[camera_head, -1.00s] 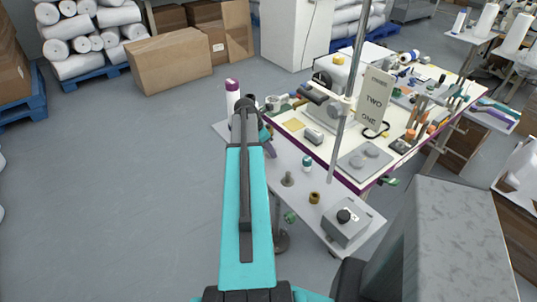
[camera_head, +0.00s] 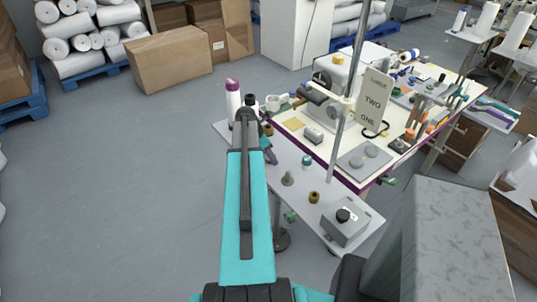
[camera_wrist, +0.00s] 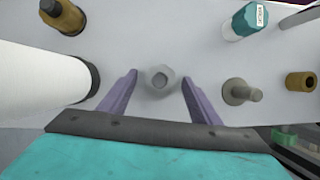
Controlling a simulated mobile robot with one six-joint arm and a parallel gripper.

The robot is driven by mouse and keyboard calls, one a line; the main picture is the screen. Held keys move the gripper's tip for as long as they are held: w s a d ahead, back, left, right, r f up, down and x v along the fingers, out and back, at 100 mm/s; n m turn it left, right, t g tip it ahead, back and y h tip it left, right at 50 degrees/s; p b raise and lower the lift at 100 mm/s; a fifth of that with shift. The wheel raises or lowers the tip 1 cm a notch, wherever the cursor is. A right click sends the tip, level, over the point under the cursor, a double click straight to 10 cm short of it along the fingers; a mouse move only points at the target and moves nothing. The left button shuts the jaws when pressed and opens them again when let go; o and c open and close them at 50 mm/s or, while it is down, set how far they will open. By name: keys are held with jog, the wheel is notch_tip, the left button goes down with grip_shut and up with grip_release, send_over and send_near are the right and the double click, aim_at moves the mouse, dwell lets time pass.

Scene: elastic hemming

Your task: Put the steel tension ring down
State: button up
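In the wrist view a small grey metal piece with a round centre, seemingly the steel tension ring (camera_wrist: 160,79), lies between the purple fingers of my gripper (camera_wrist: 158,82). The fingers are spread, with a visible gap on each side of the piece. It appears to rest on the pale grey side shelf (camera_wrist: 205,60). In the head view my gripper (camera_head: 270,154) is low over the shelf (camera_head: 315,225), mostly hidden behind my arm. I cannot make out the ring there.
A white thread cone (camera_head: 232,100) stands close left of my gripper. To the right are a grey peg (camera_head: 288,179), a teal-capped bottle (camera_head: 306,161), a brass bobbin (camera_head: 314,197) and a grey control box (camera_head: 345,222). The sewing table (camera_head: 300,113) adjoins the shelf.

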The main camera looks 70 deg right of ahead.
jog(key=shift+r, duration=0.1)
jog(key=b+v, duration=0.2)
jog(key=v, duration=1)
dwell(0.5)
jog(key=shift+w, duration=0.1)
dwell(0.6)
jog(key=w+a+f+m+y, duration=0.1)
jog(key=w+a+f+m, duration=0.1)
jog(key=w+a+f, duration=1.25)
jog(key=w+a+f+m+y, duration=0.1)
jog(key=a+f, duration=0.5)
jog(key=a, duration=0.3)
jog(key=w+a+f+m+y, duration=0.1)
jog(key=a+f, duration=0.4)
jog(key=a, duration=0.4)
jog(key=s+a+f+m+g, duration=0.15)
jog(key=a+f, duration=0.25)
jog(key=a, duration=0.4)
jog(key=s+a+f+m+t, duration=0.1)
jog(key=s+a+f, duration=0.1)
jog(key=a+f, duration=0.45)
jog(key=s+a+f+m+g, duration=0.1)
jog(key=s+a+f, duration=0.1)
jog(key=s+a, duration=0.4)
jog(key=s+a+f+m+g, duration=0.1)
jog(key=s+a+f+m, duration=0.1)
jog(key=s+a, duration=0.5)
jog(key=a+f, duration=0.1)
jog(key=a, duration=0.2)
jog(key=shift+a, duration=0.25)
